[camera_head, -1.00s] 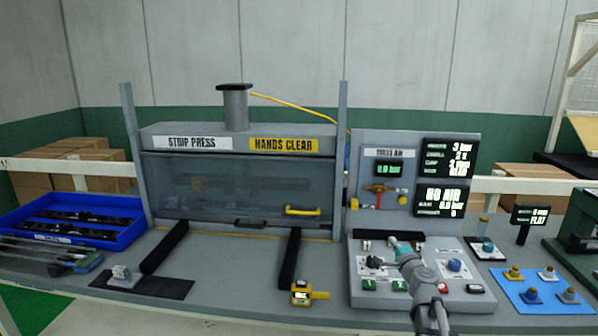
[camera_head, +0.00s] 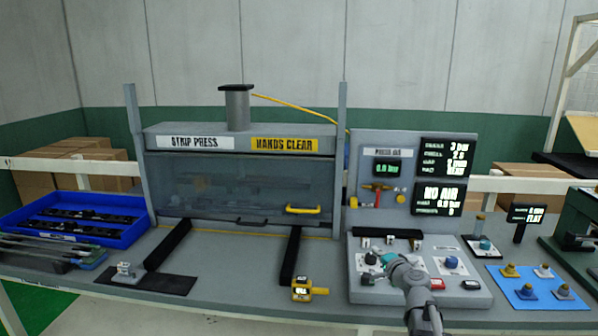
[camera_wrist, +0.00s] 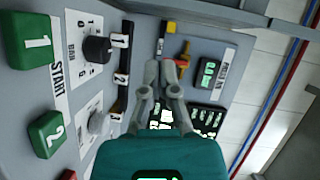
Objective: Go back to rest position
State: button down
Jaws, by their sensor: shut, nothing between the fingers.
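My gripper (camera_head: 387,258) is above the sloped grey control panel (camera_head: 475,285) in the head view. Its teal body and my grey arm cover part of the panel, and the fingertips are hard to make out there. In the wrist view the grey fingers of my gripper (camera_wrist: 167,72) are shut and empty. They point toward the upright air panel (camera_wrist: 225,48), with no contact visible. Green buttons 1 (camera_wrist: 36,42) and 2 (camera_wrist: 46,133) and a black knob (camera_wrist: 97,48) lie to their left.
The strip press (camera_head: 235,185) stands left of the panel, with a yellow-handled clear guard. A yellow device (camera_head: 302,289) lies at the front edge. A blue tray (camera_head: 75,222) is at the far left. A blue mat (camera_head: 535,290) with several knobs lies at the right.

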jog(key=s+a+f+n+g+y+p, duration=0.1)
jog(key=s+a+f+n+g+p, duration=0.1)
jog(key=s+a+f+n+g, duration=0.7)
jog(key=s+d+f+n+g+h, duration=0.1)
jog(key=s+f+g+h, duration=0.1)
jog(key=s, duration=0.5)
jog(key=s+d+f+n+g+h+p, duration=0.1)
jog(key=s+g+h, duration=0.3)
jog(key=s, duration=0.4)
jog(key=shift+s+d+f+n+g, duration=0.15)
jog(key=shift+s+f+n+g, duration=0.15)
jog(key=shift+f+n+g, duration=0.35)
jog(key=shift+r, duration=0.1)
